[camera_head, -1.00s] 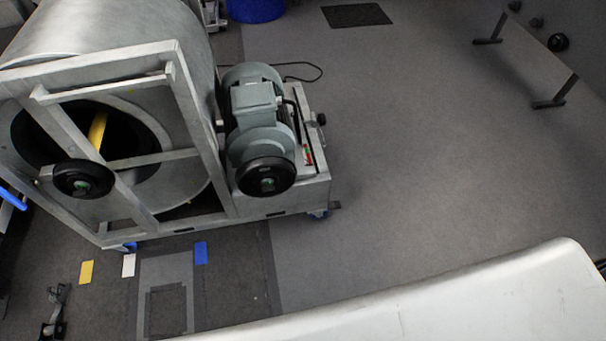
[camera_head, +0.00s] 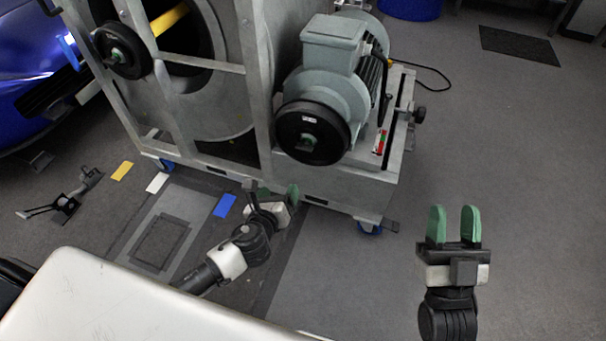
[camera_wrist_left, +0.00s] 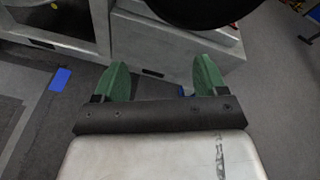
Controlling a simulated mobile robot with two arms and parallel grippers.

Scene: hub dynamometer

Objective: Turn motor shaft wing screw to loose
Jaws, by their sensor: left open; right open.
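A grey-green electric motor (camera_head: 331,47) sits on the metal machine base, with a round black wheel (camera_head: 325,120) on its front shaft end. A small green part (camera_head: 308,142) at the wheel's centre seems to be the motor shaft wing screw; its wings are too small to make out. My left gripper (camera_head: 275,192) is open and empty, below the wheel and apart from it. In the left wrist view its green fingers (camera_wrist_left: 162,80) are spread, and the wheel's dark underside (camera_wrist_left: 200,8) shows at the top. My right gripper (camera_head: 454,225) is open and empty over bare floor, right of the machine.
A large drum frame (camera_head: 262,90) stands left of the motor, with a second black wheel (camera_head: 123,50). A black side knob (camera_head: 419,114) sticks out right of the motor base. A blue car (camera_head: 35,75) is at far left.

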